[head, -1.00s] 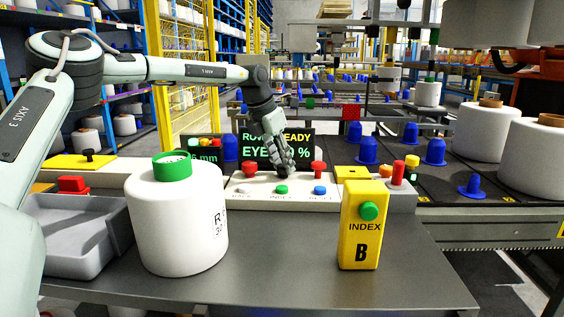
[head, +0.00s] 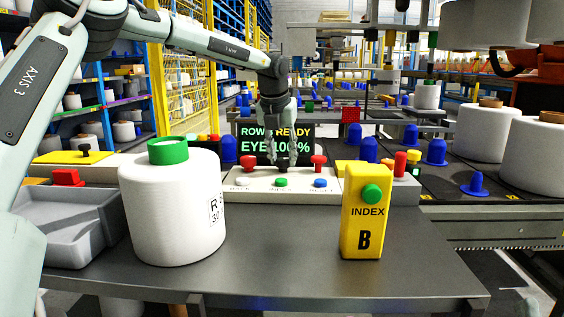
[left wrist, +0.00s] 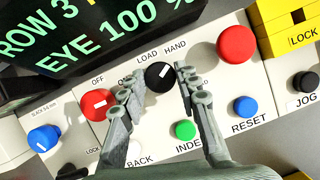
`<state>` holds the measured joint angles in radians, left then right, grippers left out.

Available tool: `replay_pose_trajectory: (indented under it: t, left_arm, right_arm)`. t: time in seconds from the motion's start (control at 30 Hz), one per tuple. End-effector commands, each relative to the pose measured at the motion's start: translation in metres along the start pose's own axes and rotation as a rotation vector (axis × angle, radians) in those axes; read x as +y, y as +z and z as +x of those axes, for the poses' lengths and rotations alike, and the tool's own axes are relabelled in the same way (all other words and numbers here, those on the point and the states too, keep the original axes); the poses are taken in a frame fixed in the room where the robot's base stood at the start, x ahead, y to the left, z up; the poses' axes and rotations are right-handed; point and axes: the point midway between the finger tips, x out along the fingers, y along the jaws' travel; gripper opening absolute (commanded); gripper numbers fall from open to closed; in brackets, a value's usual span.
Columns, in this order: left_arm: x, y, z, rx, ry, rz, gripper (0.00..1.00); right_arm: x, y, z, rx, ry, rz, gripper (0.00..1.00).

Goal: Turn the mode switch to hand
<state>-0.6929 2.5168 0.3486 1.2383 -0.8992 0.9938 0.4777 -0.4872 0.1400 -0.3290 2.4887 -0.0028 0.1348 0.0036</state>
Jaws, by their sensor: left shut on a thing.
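The mode switch is a black round knob (left wrist: 157,79) with a short white mark, on a pale control panel (head: 262,194). The white mark slants up and to the right, toward the HAND side. My left gripper (head: 283,160) points down at the panel in the head view. In the left wrist view its fingers (left wrist: 159,82) are shut on the knob, one on each side; the label between OFF and LOAD is partly hidden. My right gripper is not in view.
A display (head: 300,133) stands behind. A white bobbin (head: 170,215), a yellow INDEX box (head: 362,225) and a grey tray (head: 62,235) stand nearer.

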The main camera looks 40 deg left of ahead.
Motion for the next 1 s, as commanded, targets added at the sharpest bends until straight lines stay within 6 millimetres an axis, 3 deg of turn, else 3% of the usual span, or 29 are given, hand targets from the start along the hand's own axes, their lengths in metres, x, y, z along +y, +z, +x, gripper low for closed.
replay_pose_trajectory:
  t: [0.4,0.93,0.97,1.0]
  left_arm:
    - [-0.0008,0.0004,-0.0001,0.0,0.074,-0.179,0.03]
    - [-0.0009,0.0001,0.0001,0.001,0.084,-0.202,0.03]
    - [-0.001,0.0001,0.0001,0.001,0.083,-0.202,0.33]
    - [-0.001,0.0001,0.0001,0.001,0.083,-0.202,0.38]
  right_arm:
    - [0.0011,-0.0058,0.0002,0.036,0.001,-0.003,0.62]
    - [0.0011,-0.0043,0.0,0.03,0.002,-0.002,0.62]
    - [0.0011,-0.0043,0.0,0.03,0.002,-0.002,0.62]
    - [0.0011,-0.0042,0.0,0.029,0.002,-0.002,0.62]
